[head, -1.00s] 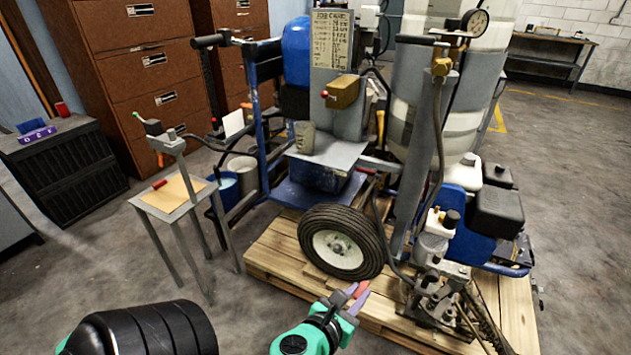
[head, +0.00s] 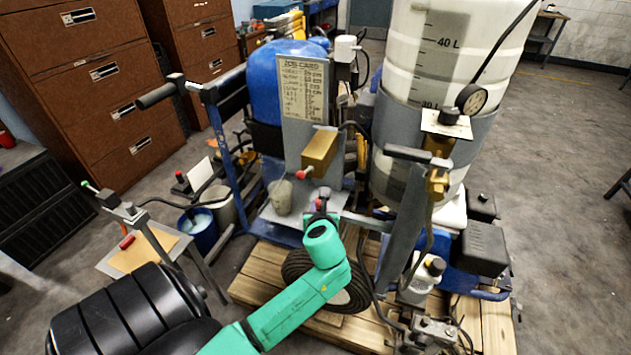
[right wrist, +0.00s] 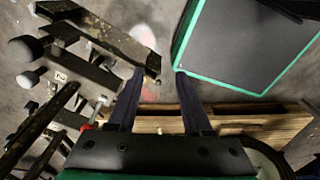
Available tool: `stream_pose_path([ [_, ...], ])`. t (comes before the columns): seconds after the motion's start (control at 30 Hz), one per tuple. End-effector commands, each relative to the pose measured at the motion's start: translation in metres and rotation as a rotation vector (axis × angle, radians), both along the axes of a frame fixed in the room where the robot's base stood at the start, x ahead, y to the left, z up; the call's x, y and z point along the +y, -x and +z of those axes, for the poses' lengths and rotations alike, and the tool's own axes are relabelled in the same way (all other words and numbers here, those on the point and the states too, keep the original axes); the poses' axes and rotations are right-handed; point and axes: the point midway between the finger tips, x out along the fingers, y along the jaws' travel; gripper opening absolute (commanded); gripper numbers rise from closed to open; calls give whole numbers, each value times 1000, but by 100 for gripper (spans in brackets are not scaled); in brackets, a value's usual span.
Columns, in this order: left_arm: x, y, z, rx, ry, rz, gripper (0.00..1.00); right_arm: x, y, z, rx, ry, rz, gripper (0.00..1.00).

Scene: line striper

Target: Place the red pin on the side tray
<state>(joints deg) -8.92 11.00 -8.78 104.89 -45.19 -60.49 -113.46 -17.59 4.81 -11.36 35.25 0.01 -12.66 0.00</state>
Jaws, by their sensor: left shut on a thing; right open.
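My left gripper (head: 322,199) is in front of the machine's middle, just below a brass block. A small reddish piece shows at its fingertips and appears to be the red pin; fingers and wrist hide most of it. The side tray (head: 163,238) is a small grey stand with a tan mat, at the left in the head view, well left of this gripper. Another red piece (head: 127,241) lies on its left part. My right gripper (right wrist: 159,74) shows in the right wrist view, with its fingers apart and nothing between them.
The brass block (head: 319,152) carries a red knob (head: 302,174). A grey cup (head: 281,197) stands left of my left gripper. A blue bucket (head: 198,230) stands between tray and machine. The large white tank (head: 445,60) rises at right. Bare floor lies at far right.

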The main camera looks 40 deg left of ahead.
Motion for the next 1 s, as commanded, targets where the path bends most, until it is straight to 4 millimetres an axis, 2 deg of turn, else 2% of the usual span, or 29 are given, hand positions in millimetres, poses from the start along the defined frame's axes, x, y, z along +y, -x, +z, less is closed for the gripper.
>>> stream_pose_path([
  [0.1,18,-20,3,-3,-2,1,0,0,-2,5,-3,0,0,50],
  [0.37,44,-48,2,-1,-1,0,0,1,-8,9,-13,-2,1,50],
  [0.53,66,-73,2,-2,1,1,0,2,-8,11,-13,-4,0,50],
  [0.63,63,-71,-6,1,1,-2,0,4,-8,15,-14,-6,1,50],
  [0.9,63,-70,-10,1,-1,-3,0,7,-8,12,-14,-10,0,50],
  [0.93,63,-70,-9,1,-1,-3,30,7,-8,12,-14,-10,0,50],
  [0.97,63,-70,-9,0,0,-2,42,7,-8,12,-14,-10,0,50],
  [1.0,63,-70,-9,0,0,-2,49,7,-8,12,-14,-10,0,50],
])
